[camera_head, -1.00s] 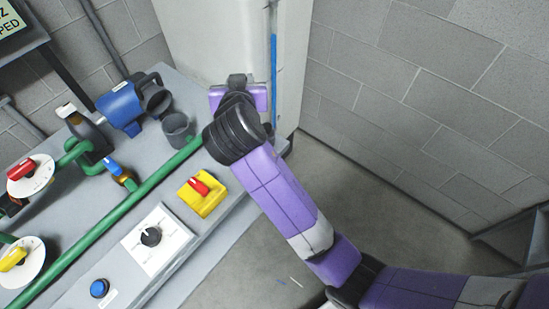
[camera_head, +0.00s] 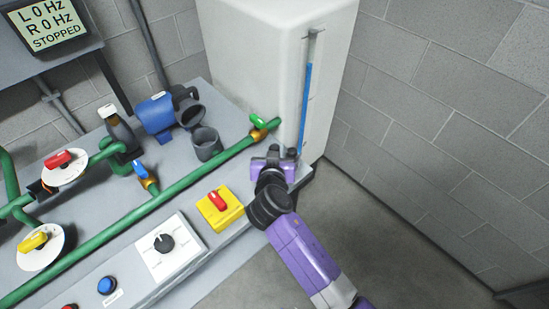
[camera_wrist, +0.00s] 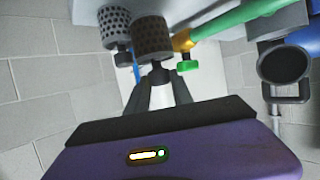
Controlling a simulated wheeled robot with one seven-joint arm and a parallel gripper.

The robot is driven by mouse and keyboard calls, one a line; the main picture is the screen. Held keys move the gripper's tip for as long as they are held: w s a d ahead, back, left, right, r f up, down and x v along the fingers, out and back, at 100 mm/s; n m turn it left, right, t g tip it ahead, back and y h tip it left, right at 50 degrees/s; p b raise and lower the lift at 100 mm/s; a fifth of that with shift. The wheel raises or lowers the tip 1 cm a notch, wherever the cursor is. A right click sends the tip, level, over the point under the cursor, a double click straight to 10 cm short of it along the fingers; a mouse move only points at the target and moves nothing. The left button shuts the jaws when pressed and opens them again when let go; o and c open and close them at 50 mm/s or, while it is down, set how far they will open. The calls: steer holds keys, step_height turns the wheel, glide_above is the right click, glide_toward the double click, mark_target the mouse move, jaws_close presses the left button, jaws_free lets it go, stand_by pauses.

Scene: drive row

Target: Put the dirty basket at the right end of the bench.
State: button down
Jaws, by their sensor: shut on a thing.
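My gripper (camera_wrist: 158,92) is shut on a brownish perforated basket (camera_wrist: 153,38), gripped at the narrow stem under it in the wrist view. A dark grey perforated basket (camera_wrist: 115,25) is just left of it there; I cannot tell whether the two touch. The brownish one looks like the dirty basket. In the head view my gripper (camera_head: 272,160) is at the right end of the grey bench (camera_head: 232,160), close to the white tank. My wrist hides both baskets there, so I cannot tell whether the held one rests on the bench.
A green pipe with a green-handled valve (camera_head: 260,122) runs close to my gripper. The white tank (camera_head: 265,60) with a blue gauge tube stands behind. A dark cup (camera_head: 206,145), a blue pump (camera_head: 155,112) and a yellow switch box (camera_head: 220,208) are to the left. A block wall is right.

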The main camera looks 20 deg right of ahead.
steer(key=shift+f, duration=1.9)
steer(key=shift+f+b, duration=0.2)
steer(key=shift+b, duration=0.15)
steer(key=c, duration=1.1)
jaws_free()
steer(key=shift+r, duration=0.1)
steer(key=shift+r+p, duration=0.15)
steer(key=shift+p, duration=0.2)
steer(key=b+v, duration=0.1)
steer(key=v, duration=1.1)
